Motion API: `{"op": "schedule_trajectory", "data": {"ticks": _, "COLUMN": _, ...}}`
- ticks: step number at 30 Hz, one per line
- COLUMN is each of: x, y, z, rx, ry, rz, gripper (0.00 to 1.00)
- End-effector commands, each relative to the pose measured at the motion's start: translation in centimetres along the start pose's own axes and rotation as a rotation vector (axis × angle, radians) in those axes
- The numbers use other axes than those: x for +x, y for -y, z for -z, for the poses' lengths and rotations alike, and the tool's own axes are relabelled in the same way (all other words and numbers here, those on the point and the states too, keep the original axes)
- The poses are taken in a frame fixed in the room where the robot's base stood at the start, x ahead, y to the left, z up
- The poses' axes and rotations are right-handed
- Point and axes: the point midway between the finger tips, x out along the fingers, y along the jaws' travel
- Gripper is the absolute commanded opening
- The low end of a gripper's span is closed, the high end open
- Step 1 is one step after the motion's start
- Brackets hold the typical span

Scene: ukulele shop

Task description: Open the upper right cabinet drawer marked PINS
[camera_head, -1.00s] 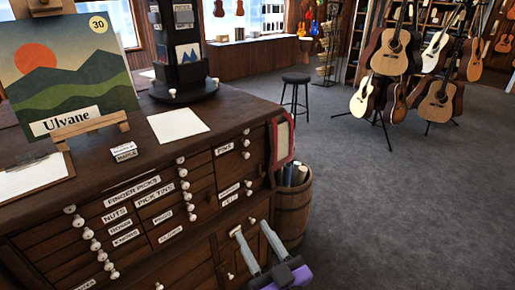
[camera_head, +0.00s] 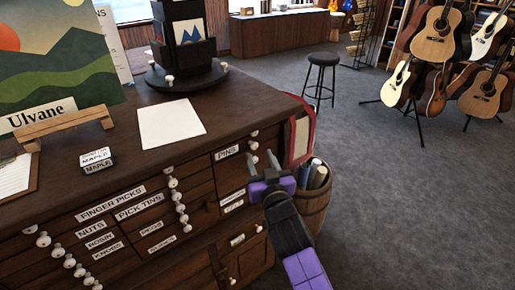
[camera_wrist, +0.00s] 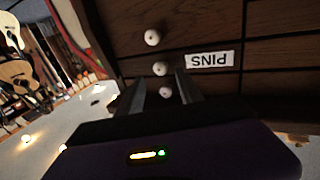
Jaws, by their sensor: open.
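The wooden cabinet (camera_head: 150,105) carries the white PINS label (camera_head: 227,152) at the upper right of its front. The label is upside down in the wrist view (camera_wrist: 209,59). A white knob (camera_head: 254,145) is beside the label, in a column of small knobs. In the wrist view, one knob (camera_wrist: 160,68) is about level with the label, between the fingertips as seen. My gripper (camera_head: 262,158) is open and empty, its fingers pointing at the front by these knobs. The wrist view shows both fingers (camera_wrist: 161,77); contact with a knob cannot be told. The drawers appear shut.
A red-edged frame (camera_head: 301,135) hangs at the cabinet's right end, close to my gripper. A barrel (camera_head: 313,205) with rolls stands beside it. Paper (camera_head: 170,123) and a dark display stand (camera_head: 187,75) are on top. Open grey floor (camera_head: 420,200) lies to the right.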

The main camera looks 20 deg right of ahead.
Motion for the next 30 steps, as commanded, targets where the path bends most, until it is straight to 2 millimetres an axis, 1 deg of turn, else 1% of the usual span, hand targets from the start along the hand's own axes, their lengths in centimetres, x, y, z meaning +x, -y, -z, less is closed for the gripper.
{"op": "schedule_trajectory", "data": {"ticks": 1, "x": 0.9, "y": 0.0, "z": 0.1, "rx": 0.000, "ry": -0.001, "rz": 0.000, "gripper": 0.43}}
{"op": "schedule_trajectory", "data": {"ticks": 3, "x": 1.9, "y": 0.0, "z": 0.1, "rx": -0.001, "ry": -0.001, "rz": 0.000, "gripper": 0.43}}
{"op": "schedule_trajectory", "data": {"ticks": 9, "x": 3.9, "y": 0.0, "z": 0.1, "rx": -0.002, "ry": -0.001, "rz": 0.000, "gripper": 0.43}}
{"op": "schedule_trajectory", "data": {"ticks": 13, "x": 4.3, "y": 0.0, "z": 0.0, "rx": -0.001, "ry": -0.001, "rz": 0.000, "gripper": 0.43}}
{"op": "schedule_trajectory", "data": {"ticks": 19, "x": 4.3, "y": 0.0, "z": 0.0, "rx": -0.001, "ry": -0.001, "rz": 0.000, "gripper": 0.43}}
{"op": "schedule_trajectory", "data": {"ticks": 20, "x": 4.3, "y": 0.0, "z": 0.0, "rx": -0.001, "ry": -0.001, "rz": 0.000, "gripper": 0.41}}
{"op": "schedule_trajectory", "data": {"ticks": 24, "x": 4.3, "y": 0.0, "z": 0.0, "rx": -0.001, "ry": -0.001, "rz": 0.000, "gripper": 0.14}}
{"op": "schedule_trajectory", "data": {"ticks": 26, "x": 4.3, "y": 0.0, "z": 0.0, "rx": -0.001, "ry": -0.001, "rz": 0.000, "gripper": 0.02}}
{"op": "schedule_trajectory", "data": {"ticks": 27, "x": 4.3, "y": 0.0, "z": 0.0, "rx": -0.001, "ry": -0.001, "rz": 0.000, "gripper": 0.00}}
{"op": "schedule_trajectory", "data": {"ticks": 30, "x": 4.3, "y": 0.0, "z": 0.0, "rx": -0.001, "ry": -0.001, "rz": 0.000, "gripper": 0.00}}
